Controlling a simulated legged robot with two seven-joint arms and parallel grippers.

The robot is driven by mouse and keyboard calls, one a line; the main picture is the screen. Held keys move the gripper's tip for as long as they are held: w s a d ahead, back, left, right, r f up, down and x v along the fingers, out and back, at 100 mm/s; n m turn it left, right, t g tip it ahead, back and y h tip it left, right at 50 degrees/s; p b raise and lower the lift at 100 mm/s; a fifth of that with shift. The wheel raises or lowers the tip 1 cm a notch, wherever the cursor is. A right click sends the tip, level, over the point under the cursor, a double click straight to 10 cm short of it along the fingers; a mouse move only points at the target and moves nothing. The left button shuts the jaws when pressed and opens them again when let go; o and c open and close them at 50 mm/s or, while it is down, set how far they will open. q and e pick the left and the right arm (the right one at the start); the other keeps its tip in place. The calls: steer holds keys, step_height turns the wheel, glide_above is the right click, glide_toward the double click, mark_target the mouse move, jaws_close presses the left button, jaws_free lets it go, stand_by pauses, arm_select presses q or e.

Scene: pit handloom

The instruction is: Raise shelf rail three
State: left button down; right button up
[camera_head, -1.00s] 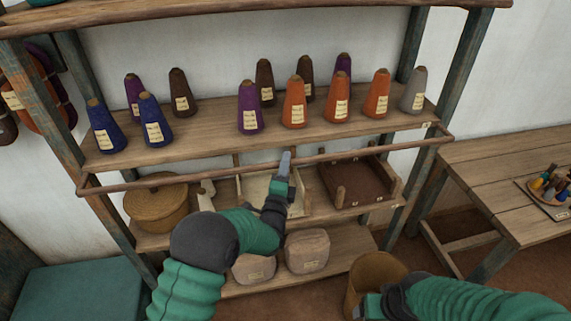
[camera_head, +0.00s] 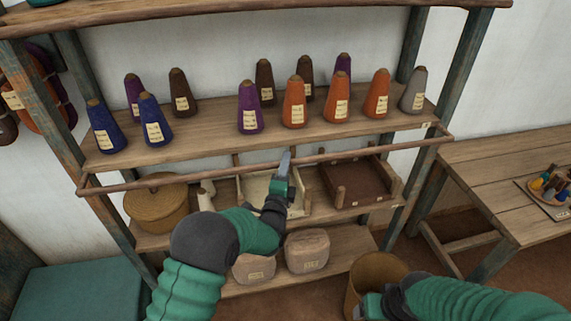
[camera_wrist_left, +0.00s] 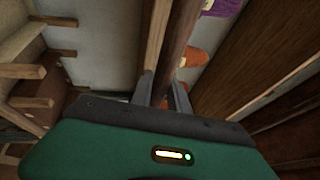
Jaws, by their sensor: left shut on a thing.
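The shelf rail (camera_head: 352,153) is a thin brown wooden bar across the front of the shelf that holds the yarn cones. It sits slightly below the shelf board's front edge and joins short arms at both ends. My left gripper (camera_head: 286,158) is shut on the rail near its middle. In the left wrist view the rail (camera_wrist_left: 174,50) runs between the two fingers (camera_wrist_left: 163,92). My right arm (camera_head: 450,300) comes in at the lower right; its gripper's fingers are not clearly visible.
Several yarn cones (camera_head: 294,103) stand on the shelf board (camera_head: 200,134) behind the rail. Below are a lidded basket (camera_head: 157,204), a brown tray (camera_head: 352,180) and wrapped bundles (camera_head: 307,251). A bin (camera_head: 374,275) stands near my right arm. A wooden table (camera_head: 505,165) is at right.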

arm_select(q)
steer(key=shift+f, duration=0.25)
steer(key=shift+r+g+p, duration=0.1)
steer(key=shift+g+p, duration=0.2)
steer(key=shift+r, duration=0.25)
